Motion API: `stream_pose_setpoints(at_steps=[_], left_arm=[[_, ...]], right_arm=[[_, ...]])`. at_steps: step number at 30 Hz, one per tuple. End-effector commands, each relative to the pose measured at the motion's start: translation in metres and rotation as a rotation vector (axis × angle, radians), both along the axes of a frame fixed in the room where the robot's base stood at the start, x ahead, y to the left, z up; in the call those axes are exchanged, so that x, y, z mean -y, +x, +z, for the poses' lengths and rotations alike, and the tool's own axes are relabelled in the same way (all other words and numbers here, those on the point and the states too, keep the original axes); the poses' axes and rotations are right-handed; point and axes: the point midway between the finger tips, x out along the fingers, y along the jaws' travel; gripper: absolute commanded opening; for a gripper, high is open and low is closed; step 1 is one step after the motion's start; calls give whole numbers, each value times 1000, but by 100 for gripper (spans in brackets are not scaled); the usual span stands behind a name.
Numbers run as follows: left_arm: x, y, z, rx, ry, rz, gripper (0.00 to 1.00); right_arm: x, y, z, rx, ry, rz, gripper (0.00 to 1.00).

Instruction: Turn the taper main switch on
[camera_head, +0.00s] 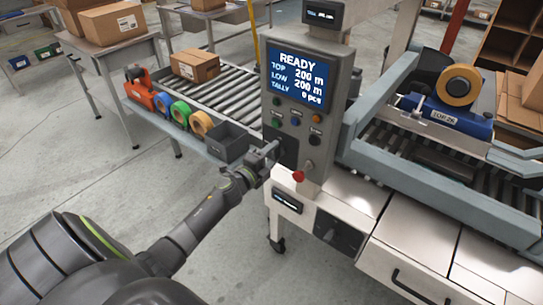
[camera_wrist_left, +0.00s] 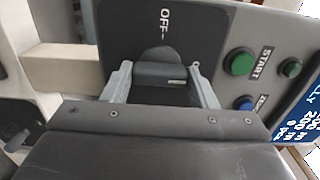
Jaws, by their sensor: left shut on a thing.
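A dark rotary switch knob (camera_wrist_left: 160,72) sits on a black plate marked OFF, which fills the middle of the left wrist view. A short white mark shows near the knob's right end in that view, to the side of the OFF dash. My left gripper (camera_wrist_left: 163,84) has one finger on each side of the knob and is shut on it. In the head view my left gripper (camera_head: 268,155) reaches the lower left of the grey control panel (camera_head: 335,75) and hides most of the knob. The panel screen (camera_head: 297,78) is lit and reads READY. My right gripper is not in view.
A red button (camera_head: 298,176) sits just below the switch. Another black switch plate (camera_head: 338,233) is on the white cabinet front. A blue tape head (camera_head: 445,115) stands over the right conveyor. A dark bin (camera_head: 230,142) and tape rolls line the shelf beside my gripper.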

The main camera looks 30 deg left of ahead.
Motion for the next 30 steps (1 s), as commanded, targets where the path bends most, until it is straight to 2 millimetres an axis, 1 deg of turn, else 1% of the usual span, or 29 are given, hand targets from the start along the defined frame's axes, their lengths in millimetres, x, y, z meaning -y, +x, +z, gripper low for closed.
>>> stream_pose_setpoints(at_steps=[14, 15, 19, 27, 30], left_arm=[[0, -1, -2, -2, 16, 1, 30], [0, -1, -2, -2, 16, 0, 57], [0, -1, -2, -2, 15, 0, 74], [0, -1, -1, 0, 13, 0, 75], [0, -4, -1, 0, 13, 0, 75]], right_arm=[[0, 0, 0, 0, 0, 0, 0], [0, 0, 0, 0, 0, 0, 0], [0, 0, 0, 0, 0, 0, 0], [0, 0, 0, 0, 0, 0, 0], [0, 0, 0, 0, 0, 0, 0]])
